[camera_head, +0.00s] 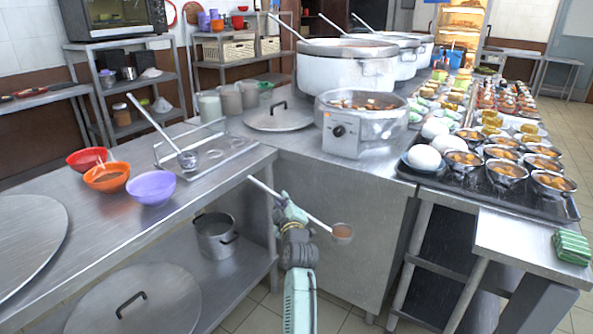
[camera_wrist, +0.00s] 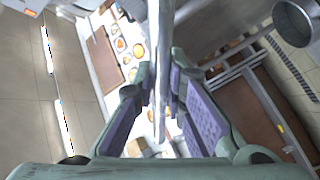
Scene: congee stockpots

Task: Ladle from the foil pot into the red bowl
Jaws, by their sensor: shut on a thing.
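My gripper (camera_head: 291,212) is shut on the handle of a ladle (camera_head: 318,222), out in front of the counter. The ladle lies at a slant, its cup at the lower right, with a brownish tone inside. In the wrist view the handle (camera_wrist: 160,65) runs between the fingers (camera_wrist: 162,100). The foil pot (camera_head: 385,120), shiny with a control box on its front, stands on the counter above and right of my gripper and holds pieces of food. The red bowl (camera_head: 84,160) sits at the left on the counter, behind the orange bowl.
An orange bowl (camera_head: 106,178) with contents and a purple bowl (camera_head: 151,188) stand near the red bowl. Another ladle (camera_head: 187,158) rests in a metal rack. A lid (camera_head: 279,117) lies left of the foil pot. White stockpots (camera_head: 345,75) stand behind; filled small bowls (camera_head: 506,172) crowd the right.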

